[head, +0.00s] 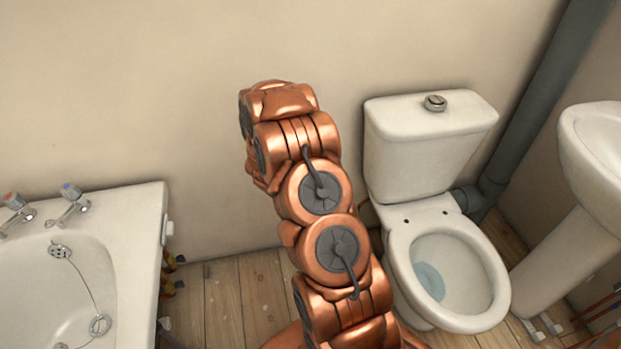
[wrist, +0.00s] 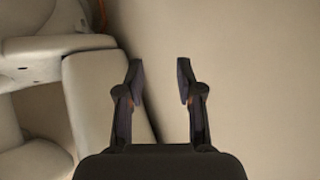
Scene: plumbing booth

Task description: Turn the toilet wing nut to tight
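The white toilet (head: 445,265) stands against the wall, right of my arm in the head view, with its cistern (head: 425,145) above the bowl. The wing nut cannot be made out in either view. My gripper (wrist: 160,80) shows in the wrist view with its two black fingers apart and nothing between them. Plain beige surface lies behind the fingers. Pale rounded parts, seemingly the toilet and its cistern (wrist: 100,105), fill the left of the wrist view. My gripper is hidden in the head view behind my copper-coloured arm.
A bathtub (head: 110,240) with taps stands at the left. A washbasin on a pedestal (head: 565,260) stands at the right. A grey waste pipe (head: 540,90) runs up the corner behind the toilet. Bare wooden floor (head: 235,300) shows between bathtub and my arm.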

